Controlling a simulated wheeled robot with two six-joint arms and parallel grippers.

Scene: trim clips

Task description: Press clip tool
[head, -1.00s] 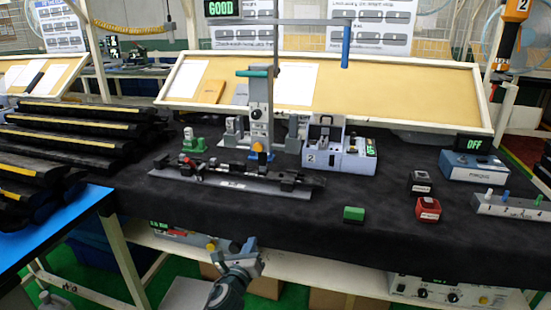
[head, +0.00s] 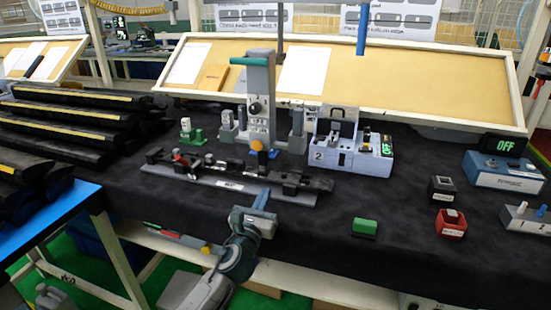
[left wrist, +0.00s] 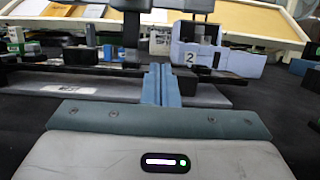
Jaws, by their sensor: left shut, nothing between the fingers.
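The clip press tool (head: 261,98) stands at the back middle of the black table, a grey column with a green handle (head: 247,61) on top. A long black trim part (head: 240,172) lies on a grey fixture plate (head: 222,184) in front of it. My left gripper (head: 262,197) is at the front edge of the fixture, shut and empty. In the left wrist view its closed blue-grey fingers (left wrist: 161,84) point toward the fixture plate (left wrist: 140,90). Whether they touch it I cannot tell. My right gripper is not in view.
A blue-grey device marked 2 (head: 350,148) stands right of the press. A green block (head: 365,227), a red box (head: 450,223), a dark box (head: 441,189) and a box under an OFF display (head: 503,173) lie right. Black trim parts (head: 65,130) are stacked left. The front middle cloth is clear.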

